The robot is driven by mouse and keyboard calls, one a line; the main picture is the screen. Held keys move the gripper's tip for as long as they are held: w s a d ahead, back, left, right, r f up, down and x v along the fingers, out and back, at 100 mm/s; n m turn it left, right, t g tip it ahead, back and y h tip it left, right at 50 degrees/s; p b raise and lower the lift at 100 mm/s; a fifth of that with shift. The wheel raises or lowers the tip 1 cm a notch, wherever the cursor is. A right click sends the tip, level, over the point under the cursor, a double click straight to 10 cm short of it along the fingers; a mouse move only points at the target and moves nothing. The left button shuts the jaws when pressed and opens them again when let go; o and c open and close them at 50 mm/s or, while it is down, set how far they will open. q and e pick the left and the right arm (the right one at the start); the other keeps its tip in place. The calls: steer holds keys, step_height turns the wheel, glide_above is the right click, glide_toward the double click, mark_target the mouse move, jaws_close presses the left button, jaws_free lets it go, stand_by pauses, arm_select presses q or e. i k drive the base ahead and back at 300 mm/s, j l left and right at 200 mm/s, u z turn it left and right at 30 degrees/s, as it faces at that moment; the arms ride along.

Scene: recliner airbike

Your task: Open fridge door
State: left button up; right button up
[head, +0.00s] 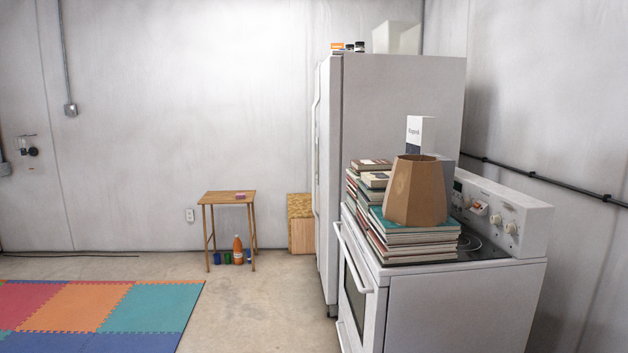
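The white fridge (400,98) stands against the back right, seen mostly from its side. Its door (326,180) faces left, is seen nearly edge-on and looks closed. A long pale handle (316,130) runs down the front of the door. The lower part of the fridge side is hidden behind the stove and the books. Neither of my grippers shows in the head view.
A white stove (440,308) stands in front of the fridge, with stacked books (415,242) and a brown vase (416,190) on top. A small wooden table (229,197) and a wooden box (301,235) stand behind. Floor left of the fridge is clear up to a coloured mat (150,308).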

mark_target(331, 72)
steer(key=i+j+z, duration=0.25)
steer(key=i+j, duration=0.95)
steer(key=i+z, duration=0.1)
steer(key=i, duration=0.85)
steer(key=i+j+z, duration=0.1)
steer(key=i, duration=0.8)
steer(key=i+j, duration=0.3)
steer(key=i+z, duration=0.05)
